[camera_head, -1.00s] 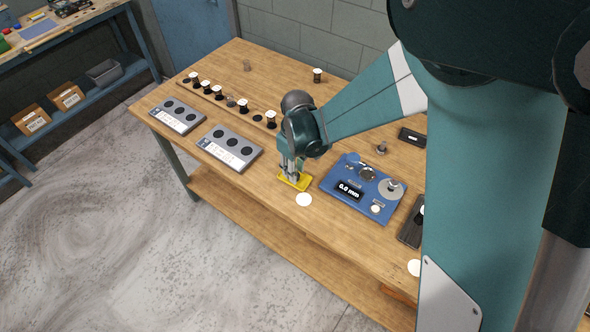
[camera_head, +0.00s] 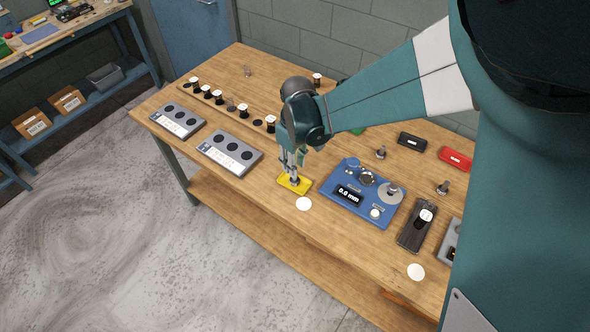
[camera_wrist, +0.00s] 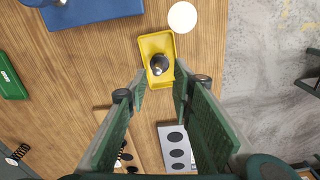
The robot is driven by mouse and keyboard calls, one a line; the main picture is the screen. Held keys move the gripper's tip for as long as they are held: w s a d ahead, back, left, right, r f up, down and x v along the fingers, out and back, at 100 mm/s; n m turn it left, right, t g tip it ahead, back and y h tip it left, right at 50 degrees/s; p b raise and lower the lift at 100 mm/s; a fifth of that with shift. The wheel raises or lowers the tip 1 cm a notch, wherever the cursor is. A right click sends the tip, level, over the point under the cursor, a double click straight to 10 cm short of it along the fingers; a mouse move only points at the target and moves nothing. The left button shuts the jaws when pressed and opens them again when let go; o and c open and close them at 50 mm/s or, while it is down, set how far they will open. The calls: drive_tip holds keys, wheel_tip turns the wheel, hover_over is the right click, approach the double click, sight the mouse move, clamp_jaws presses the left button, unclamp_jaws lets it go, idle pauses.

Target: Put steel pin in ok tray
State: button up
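The steel pin (camera_wrist: 159,64) is a dark, shiny round-topped piece standing in a small yellow tray (camera_wrist: 155,42). In the head view the yellow tray (camera_head: 304,187) lies near the table's front edge. My gripper (camera_wrist: 160,84) is open, its two green-padded fingers spread and pointing down at the pin, with nothing between the pads. In the head view my gripper (camera_head: 293,170) is just above the yellow tray. A green tray with pale lettering (camera_wrist: 13,80) is at the left of the wrist view; its word is too small to read. In the head view my arm mostly hides it.
A blue gauge (camera_head: 350,208) reading 0.0 mm stands right of the yellow tray. Black (camera_head: 412,141) and red (camera_head: 456,158) trays lie farther back. Grey three-hole plates (camera_head: 229,153) and a row of spools are to the left. A white disc (camera_head: 304,204) lies in front.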

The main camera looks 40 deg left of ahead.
wheel_tip(320, 180, up, 6)
drive_tip(key=shift+d+r, duration=0.15)
idle(0.3)
idle(0.6)
drive_tip(key=w+d+r+m+t, duration=0.15)
drive_tip(key=d+r, duration=0.35)
drive_tip(key=d, duration=0.5)
drive_tip(key=w+d+r+m+t+y, duration=0.1)
drive_tip(key=w+d+r+m, duration=0.3)
drive_tip(key=d, duration=0.6)
drive_tip(key=w+d+r+m+t, duration=0.1)
drive_tip(key=d+r+m, duration=0.1)
drive_tip(key=d+r, duration=0.65)
drive_tip(key=s+d+m+t, duration=0.2)
drive_tip(key=s+d+m, duration=0.2)
drive_tip(key=d, duration=1.1)
drive_tip(key=s+d+m+t+h, duration=0.1)
drive_tip(key=s+d+m, duration=0.3)
drive_tip(key=d, duration=1.1)
drive_tip(key=s, duration=0.3)
drive_tip(key=shift+m+t, duration=0.35)
